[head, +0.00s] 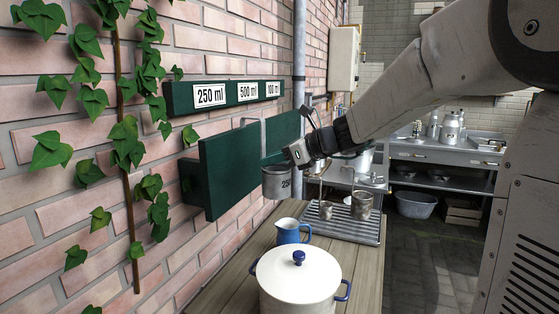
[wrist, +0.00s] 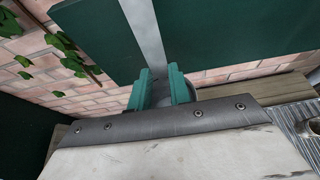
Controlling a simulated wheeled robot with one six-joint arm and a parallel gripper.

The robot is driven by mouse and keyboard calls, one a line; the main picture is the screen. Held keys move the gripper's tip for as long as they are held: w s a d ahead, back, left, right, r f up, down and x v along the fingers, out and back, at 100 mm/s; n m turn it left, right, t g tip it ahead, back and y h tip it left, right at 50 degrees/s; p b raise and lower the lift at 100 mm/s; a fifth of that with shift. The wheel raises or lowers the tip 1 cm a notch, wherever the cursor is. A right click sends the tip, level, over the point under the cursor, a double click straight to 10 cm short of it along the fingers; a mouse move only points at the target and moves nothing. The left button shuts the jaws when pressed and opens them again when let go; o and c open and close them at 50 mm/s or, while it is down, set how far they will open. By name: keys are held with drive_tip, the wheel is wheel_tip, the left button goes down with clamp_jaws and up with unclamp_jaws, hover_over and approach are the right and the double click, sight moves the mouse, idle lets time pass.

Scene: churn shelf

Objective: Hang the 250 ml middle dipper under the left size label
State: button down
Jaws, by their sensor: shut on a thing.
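The 250 ml dipper (head: 276,184) is a grey metal cup marked "25…", hanging upright below my gripper (head: 277,159). In the wrist view my gripper (wrist: 163,88) has its teal fingers shut on the dipper's flat metal handle (wrist: 147,35). The left size label, "250 ml" (head: 210,95), is on a green board on the brick wall, with "500 ml" (head: 248,91) and "100 ml" (head: 273,89) to its right. Below are a green panel (head: 228,170) and a second one (head: 283,131). The dipper is by the near panel's right edge; the handle's top and any hook are unclear.
Two other dippers (head: 326,210) (head: 361,206) stand on a ribbed metal tray (head: 355,231). A blue jug (head: 291,231) and a white lidded pot (head: 298,275) stand on the wooden counter below. Ivy (head: 125,140) climbs the wall at left.

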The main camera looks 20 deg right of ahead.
sight(239, 170)
drive_tip(key=shift+w+a, duration=2.05)
drive_tip(key=shift+a, duration=0.1)
drive_tip(key=shift+w+a, duration=0.15)
drive_tip(key=shift+w, duration=0.05)
drive_tip(key=shift+f, duration=1.45)
idle(1.0)
drive_tip(key=c, duration=1.2)
unclamp_jaws()
drive_tip(key=shift+s+d, duration=2.8)
drive_tip(key=shift+s, duration=0.05)
